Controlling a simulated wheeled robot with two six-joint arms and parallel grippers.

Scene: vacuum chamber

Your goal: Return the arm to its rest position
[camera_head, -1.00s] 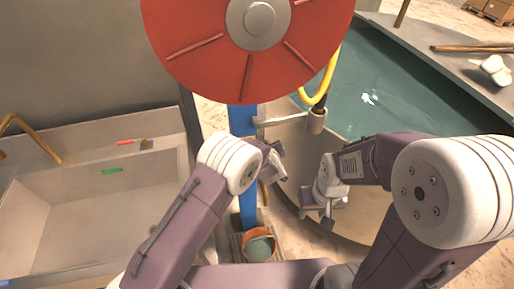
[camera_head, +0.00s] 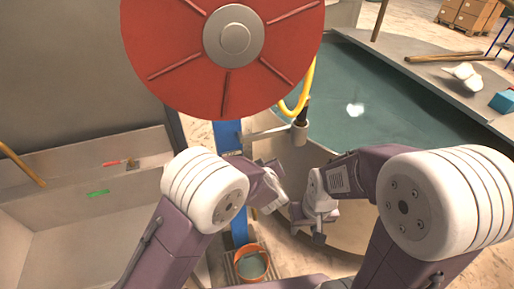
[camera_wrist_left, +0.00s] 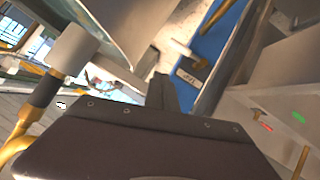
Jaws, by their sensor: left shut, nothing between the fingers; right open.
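My left arm comes in from the left of the head view and bends at a white joint (camera_head: 205,190). Its gripper (camera_head: 274,198) hangs in front of the blue post and looks shut and empty. In the left wrist view its closed grey fingers (camera_wrist_left: 163,92) stick up past the dark housing, with nothing between them. My right arm comes in from the right. Its gripper (camera_head: 308,226) points down with its fingers apart and empty, in front of the pool's curved outer wall. The two grippers are close together but apart.
A large red reel (camera_head: 180,75) stands on a blue post (camera_head: 229,135) just ahead. An orange bucket (camera_head: 251,263) is on the floor below. A water-filled pool (camera_head: 400,110) lies to the right, an empty basin (camera_head: 70,240) to the left. A yellow hose (camera_head: 304,92) hangs beside the reel.

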